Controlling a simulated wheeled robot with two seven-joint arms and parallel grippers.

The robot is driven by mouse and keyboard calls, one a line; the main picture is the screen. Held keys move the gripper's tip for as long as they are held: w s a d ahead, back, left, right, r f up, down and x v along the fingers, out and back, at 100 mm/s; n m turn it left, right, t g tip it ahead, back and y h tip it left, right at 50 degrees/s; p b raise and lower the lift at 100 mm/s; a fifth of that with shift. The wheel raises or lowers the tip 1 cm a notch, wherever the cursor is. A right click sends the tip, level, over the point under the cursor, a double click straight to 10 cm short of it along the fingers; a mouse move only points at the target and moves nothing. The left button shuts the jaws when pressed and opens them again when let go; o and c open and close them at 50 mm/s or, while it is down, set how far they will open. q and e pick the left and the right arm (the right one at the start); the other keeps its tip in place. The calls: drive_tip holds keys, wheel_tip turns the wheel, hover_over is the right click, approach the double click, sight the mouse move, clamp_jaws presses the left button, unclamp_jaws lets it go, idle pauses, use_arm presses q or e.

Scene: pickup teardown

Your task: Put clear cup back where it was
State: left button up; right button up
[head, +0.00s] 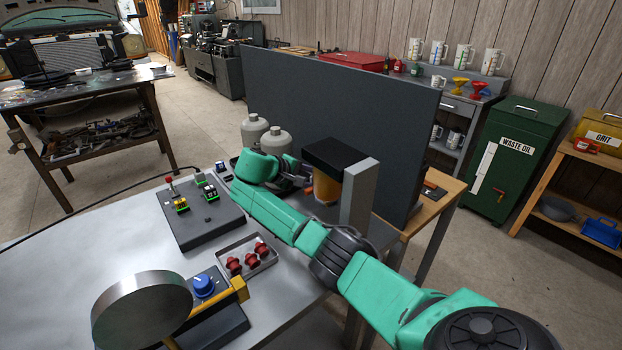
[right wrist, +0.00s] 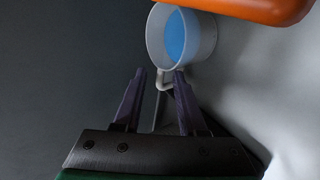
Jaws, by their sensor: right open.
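A pale, see-through cup (right wrist: 152,42) with blue inside shows at the top of the right wrist view. Its small handle (right wrist: 163,84) points toward my right gripper (right wrist: 160,74). The gripper's two dark fingers are apart, one on each side of the handle; I cannot tell whether either touches it. In the head view my right gripper (head: 297,180) is beside an amber cylinder (head: 326,188) under a black block (head: 333,155). I cannot make out the cup clearly there. My left gripper is not in view.
An orange part (right wrist: 250,8) lies close above the cup in the right wrist view. A tall dark panel (head: 330,95) stands behind my right arm. Two grey gas bottles (head: 253,130), a switch box (head: 202,222) and a tray of red knobs (head: 248,258) are near on the bench.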

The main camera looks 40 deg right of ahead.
drive_tip(key=b+v, duration=0.1)
drive_tip(key=v, duration=1.1)
drive_tip(key=shift+b, duration=0.3)
